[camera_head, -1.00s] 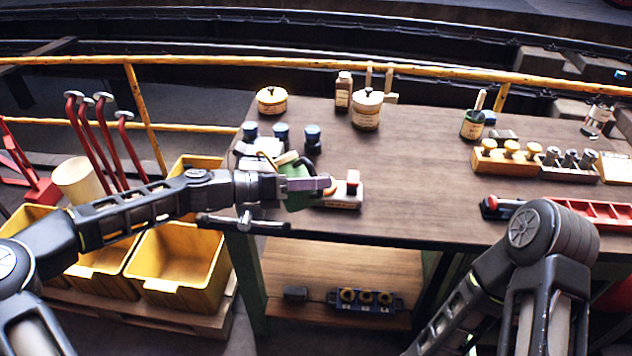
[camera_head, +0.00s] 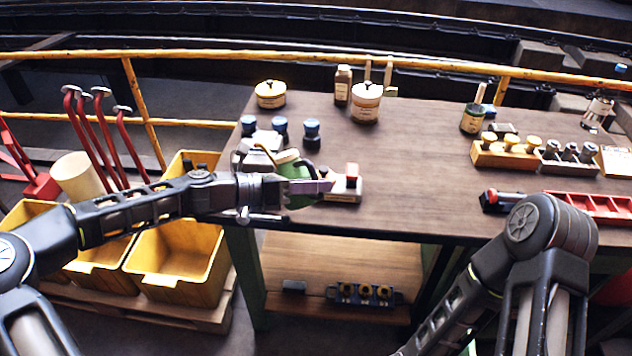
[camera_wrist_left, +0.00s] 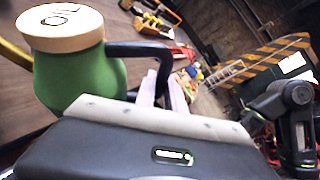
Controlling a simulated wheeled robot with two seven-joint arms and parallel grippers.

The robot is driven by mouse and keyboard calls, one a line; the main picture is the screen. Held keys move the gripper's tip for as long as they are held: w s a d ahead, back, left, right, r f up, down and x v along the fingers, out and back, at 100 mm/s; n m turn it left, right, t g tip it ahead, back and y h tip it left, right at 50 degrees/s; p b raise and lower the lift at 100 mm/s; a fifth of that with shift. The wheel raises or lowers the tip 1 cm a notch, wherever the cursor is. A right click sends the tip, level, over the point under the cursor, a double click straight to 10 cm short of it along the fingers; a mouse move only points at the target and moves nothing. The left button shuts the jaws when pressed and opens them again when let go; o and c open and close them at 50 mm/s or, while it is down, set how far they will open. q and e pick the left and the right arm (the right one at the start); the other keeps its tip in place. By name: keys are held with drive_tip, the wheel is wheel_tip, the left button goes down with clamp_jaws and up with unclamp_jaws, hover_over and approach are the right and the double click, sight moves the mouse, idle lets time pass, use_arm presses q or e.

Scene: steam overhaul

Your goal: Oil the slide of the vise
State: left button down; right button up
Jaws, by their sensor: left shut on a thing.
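My left gripper (camera_head: 322,187) is shut on the black handle (camera_wrist_left: 135,50) of a green oil can (camera_head: 296,172). In the left wrist view the green can (camera_wrist_left: 75,78) shows its cream lid marked OIL, and part of its brass spout (camera_wrist_left: 14,58) shows at the left edge. In the head view the can is over the table's front left part, with its thin spout pointing left. The vise (camera_head: 243,216) is at the table's front left corner, just left of the can; my left wrist and the can hide most of it, including its slide. My right gripper is out of view.
Blue-capped bottles (camera_head: 312,130) stand behind the vise. A pale block with a red part (camera_head: 350,183) lies right of my gripper. Tins and jars (camera_head: 366,103) stand at the back. The table's middle (camera_head: 420,170) is clear. Yellow bins (camera_head: 180,265) stand left below.

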use_arm(q)
drive_tip(key=shift+d+f+m+b, duration=0.15)
drive_tip(key=shift+f+m+b, duration=0.2)
drive_tip(key=shift+f, duration=0.3)
drive_tip(key=shift+r, duration=0.15)
drive_tip(key=shift+s+r+y+p, duration=0.1)
drive_tip(key=shift+r+y+p, duration=0.2)
drive_tip(key=shift+r+p, duration=0.8)
drive_tip(key=shift+r, duration=1.15)
drive_tip(key=shift+f+m+b, duration=0.3)
drive_tip(key=shift+m, duration=0.05)
